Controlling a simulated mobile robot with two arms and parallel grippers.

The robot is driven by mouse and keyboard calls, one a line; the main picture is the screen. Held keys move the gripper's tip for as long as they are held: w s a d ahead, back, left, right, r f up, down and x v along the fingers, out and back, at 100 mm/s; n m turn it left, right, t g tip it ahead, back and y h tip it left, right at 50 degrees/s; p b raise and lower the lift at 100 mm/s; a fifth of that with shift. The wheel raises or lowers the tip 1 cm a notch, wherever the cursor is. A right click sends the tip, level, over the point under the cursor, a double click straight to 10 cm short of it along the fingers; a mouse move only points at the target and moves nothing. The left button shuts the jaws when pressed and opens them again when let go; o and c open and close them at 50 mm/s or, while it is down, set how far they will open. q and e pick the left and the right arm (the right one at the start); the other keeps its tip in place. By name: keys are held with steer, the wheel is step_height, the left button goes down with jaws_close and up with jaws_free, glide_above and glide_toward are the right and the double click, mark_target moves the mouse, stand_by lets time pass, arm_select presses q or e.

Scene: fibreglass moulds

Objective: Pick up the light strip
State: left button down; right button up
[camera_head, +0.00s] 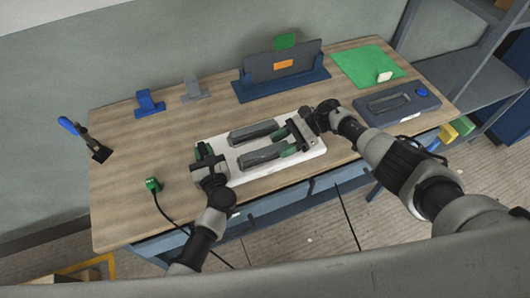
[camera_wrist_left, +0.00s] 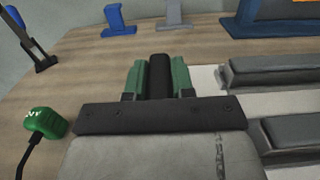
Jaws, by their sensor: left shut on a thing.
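My left gripper (camera_head: 204,155) is over the left end of a white board (camera_head: 232,181). In the left wrist view its green fingers (camera_wrist_left: 160,78) are closed on a short black strip-like piece (camera_wrist_left: 160,66). It may be the light strip, but I cannot tell for sure; most of it is hidden by the gripper. My right gripper (camera_head: 286,141) is at the right part of the board, its green fingers apart near the ends of two long grey mould pieces, the back one (camera_head: 250,133) and the front one (camera_head: 258,156). Nothing shows clearly between those fingers.
A green plug (camera_head: 152,185) with a black cable lies left of the board. A blue-handled brush (camera_head: 84,137), blue stand (camera_head: 149,103), grey stand (camera_head: 193,89), blue rack (camera_head: 285,86), green mat (camera_head: 362,64) and dark tray (camera_head: 395,103) surround it. The table's left middle is clear.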

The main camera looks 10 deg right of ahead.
steer(key=c, duration=0.7)
steer(key=shift+c, duration=0.2)
step_height(320, 180, up, 10)
arm_select(q)
steer(key=c, duration=0.9)
jaws_free()
steer(key=shift+s, duration=0.1)
